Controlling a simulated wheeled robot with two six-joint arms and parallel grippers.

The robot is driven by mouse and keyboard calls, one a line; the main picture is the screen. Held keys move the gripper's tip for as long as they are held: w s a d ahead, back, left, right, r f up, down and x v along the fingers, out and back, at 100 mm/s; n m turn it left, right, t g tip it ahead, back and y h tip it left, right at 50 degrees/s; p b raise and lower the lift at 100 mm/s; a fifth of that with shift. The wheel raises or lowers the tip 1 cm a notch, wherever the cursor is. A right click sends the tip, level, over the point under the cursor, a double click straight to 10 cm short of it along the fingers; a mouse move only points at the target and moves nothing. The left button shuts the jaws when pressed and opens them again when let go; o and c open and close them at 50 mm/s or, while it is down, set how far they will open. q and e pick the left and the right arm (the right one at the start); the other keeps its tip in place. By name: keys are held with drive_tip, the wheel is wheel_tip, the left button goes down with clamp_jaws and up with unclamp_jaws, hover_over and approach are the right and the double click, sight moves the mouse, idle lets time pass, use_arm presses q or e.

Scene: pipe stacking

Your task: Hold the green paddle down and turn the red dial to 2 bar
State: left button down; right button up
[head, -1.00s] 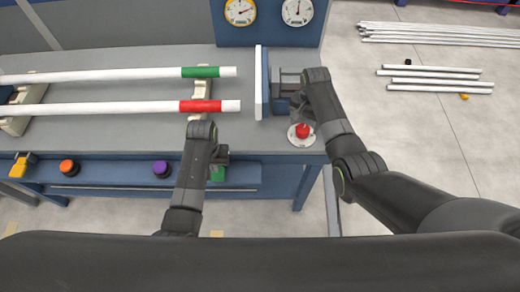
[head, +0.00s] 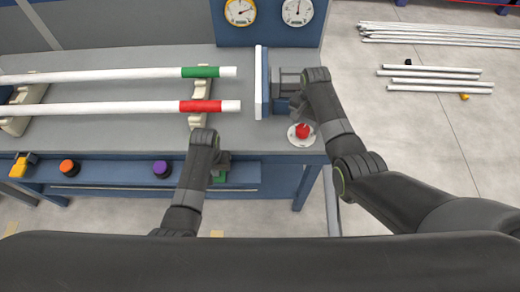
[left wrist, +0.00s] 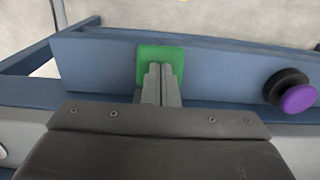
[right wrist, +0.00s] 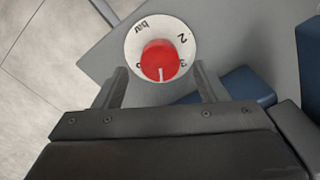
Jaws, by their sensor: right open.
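The green paddle (left wrist: 147,60) is on the blue bench front in the left wrist view. My left gripper (left wrist: 161,68) is shut and empty, its fingertips in front of the paddle; contact is unclear. In the head view the gripper (head: 221,160) largely hides the paddle (head: 221,176). The red dial (right wrist: 160,58) sits on a white round plate (right wrist: 135,42) marked "bar", 2 and 3. Its white pointer line faces down in the right wrist view, away from the 2. My right gripper (right wrist: 160,68) is open, fingers spread either side of the dial. The dial also shows in the head view (head: 302,131).
Two white pipes, one green-banded (head: 200,72) and one red-banded (head: 200,106), lie on supports. A white upright plate (head: 260,82) faces their ends. Two gauges (head: 240,11) (head: 298,11) stand behind. Orange (head: 69,167) and purple (head: 161,168) knobs line the bench front.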

sight(303, 130)
idle(0.4)
drive_tip(key=m, duration=0.5)
drive_tip(key=shift+m, duration=0.4)
drive_tip(key=shift+f, duration=2.45)
drive_tip(key=shift+s+f, duration=0.1)
